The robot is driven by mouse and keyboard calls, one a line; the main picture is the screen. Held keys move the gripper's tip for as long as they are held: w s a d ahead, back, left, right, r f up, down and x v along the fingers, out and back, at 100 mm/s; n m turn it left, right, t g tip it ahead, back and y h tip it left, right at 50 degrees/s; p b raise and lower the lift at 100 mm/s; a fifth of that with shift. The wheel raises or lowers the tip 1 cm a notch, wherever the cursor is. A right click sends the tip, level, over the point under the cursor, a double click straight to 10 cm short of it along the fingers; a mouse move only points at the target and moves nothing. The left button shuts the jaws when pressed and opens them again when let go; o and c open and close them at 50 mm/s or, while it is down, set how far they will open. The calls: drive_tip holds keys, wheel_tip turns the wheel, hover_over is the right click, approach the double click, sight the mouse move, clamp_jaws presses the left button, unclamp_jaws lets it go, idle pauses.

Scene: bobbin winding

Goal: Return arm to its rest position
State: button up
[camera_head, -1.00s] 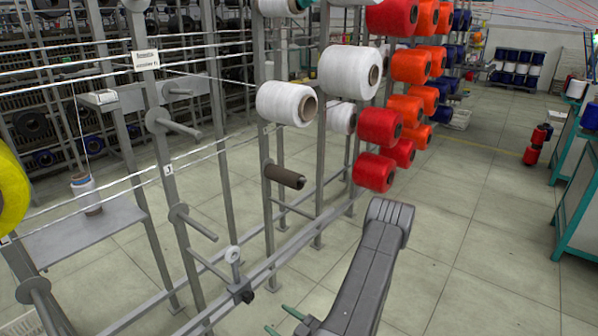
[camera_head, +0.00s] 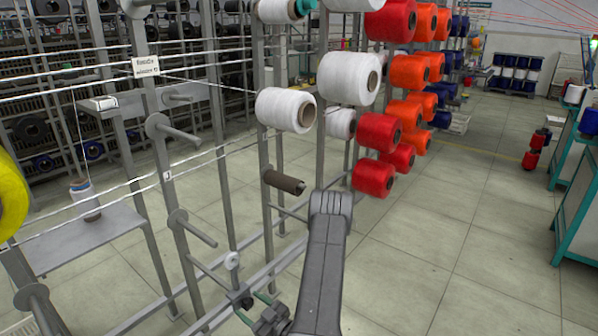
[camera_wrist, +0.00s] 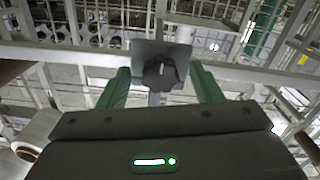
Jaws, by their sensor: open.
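My gripper (camera_head: 252,308) is low in the head view, beside the lower rail of the grey rack (camera_head: 180,235). Its two green fingers are apart and hold nothing. In the wrist view, my gripper (camera_wrist: 162,80) shows a finger on each side of a dark knob (camera_wrist: 160,75) on a grey bracket. The knob lies between or beyond the fingertips; I cannot tell which. My arm reaches in from the bottom centre.
White bobbins (camera_head: 286,109), red bobbins (camera_head: 378,133) and a bare brown core (camera_head: 284,182) sit on pegs close to my arm. Empty pegs (camera_head: 198,230) stick out at left. A teal-framed machine (camera_head: 575,210) stands at right. The floor (camera_head: 450,250) right of my arm is clear.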

idle(0.3)
drive_tip(key=v, duration=1.4)
drive_tip(key=x, duration=1.4)
drive_tip(key=shift+n, duration=0.3)
drive_tip(key=n+b, duration=0.1)
drive_tip(key=n, duration=0.2)
drive_tip(key=n+b, duration=0.1)
drive_tip(key=n, duration=0.3)
drive_tip(key=n+b, duration=0.1)
drive_tip(key=n, duration=0.4)
drive_tip(key=shift+n+b, duration=0.3)
drive_tip(key=shift+b, duration=0.05)
drive_tip(key=shift+n, duration=0.9)
